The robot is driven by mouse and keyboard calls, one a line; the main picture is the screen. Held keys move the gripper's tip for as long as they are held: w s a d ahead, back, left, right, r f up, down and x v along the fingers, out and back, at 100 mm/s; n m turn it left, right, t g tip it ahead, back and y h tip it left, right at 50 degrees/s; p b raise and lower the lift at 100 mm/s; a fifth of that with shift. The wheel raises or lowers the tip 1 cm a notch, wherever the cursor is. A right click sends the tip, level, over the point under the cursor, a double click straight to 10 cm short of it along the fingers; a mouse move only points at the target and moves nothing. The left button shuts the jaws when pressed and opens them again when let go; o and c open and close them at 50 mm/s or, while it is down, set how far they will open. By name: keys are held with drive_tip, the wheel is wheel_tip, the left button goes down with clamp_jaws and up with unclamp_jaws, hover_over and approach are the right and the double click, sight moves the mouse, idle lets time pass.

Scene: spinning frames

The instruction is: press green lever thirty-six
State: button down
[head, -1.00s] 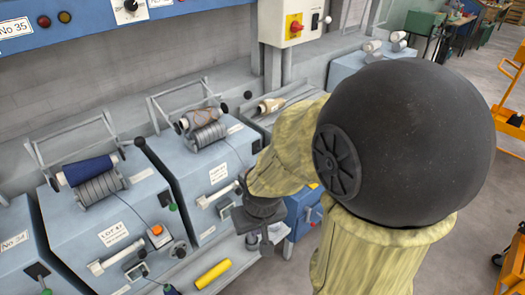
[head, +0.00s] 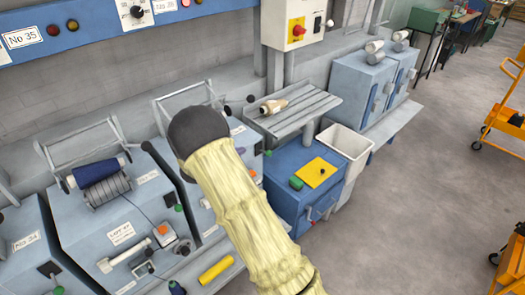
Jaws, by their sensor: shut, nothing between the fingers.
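A green lever knob (head: 267,153) shows at the right edge of the third spinning frame, which is mostly behind my arm. Another green knob (head: 178,208) sits on the right side of the frame (head: 75,228) labelled LOT 47. A third green knob (head: 57,290) is on the frame marked No 34 (head: 25,241) at the lower left. I can read no number 36 on any of them. My gripper is hidden; my yellow-sleeved arm with its dark round joint covers the middle of the view.
A blue cabinet (head: 290,207) with a yellow sheet (head: 315,172) and a white bin (head: 345,148) stand right of my arm. A yellow tube (head: 216,269) lies on the ledge. Orange trolleys stand at the far right. The grey floor (head: 420,190) between is clear.

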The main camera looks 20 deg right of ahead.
drive_tip(key=f+m+g+h, duration=0.1)
drive_tip(key=h, duration=0.1)
drive_tip(key=p, duration=0.4)
approach(269, 153)
drive_tip(key=shift+w+d+r, duration=0.6)
drive_tip(key=shift+d+r, duration=1.1)
drive_tip(key=shift+d, duration=0.25)
drive_tip(key=f, duration=0.1)
drive_tip(key=w+d+f, duration=0.1)
drive_tip(key=d+f+p, duration=0.1)
drive_tip(key=f, duration=0.1)
drive_tip(key=shift+w+d, duration=0.1)
drive_tip(key=shift+w, duration=0.3)
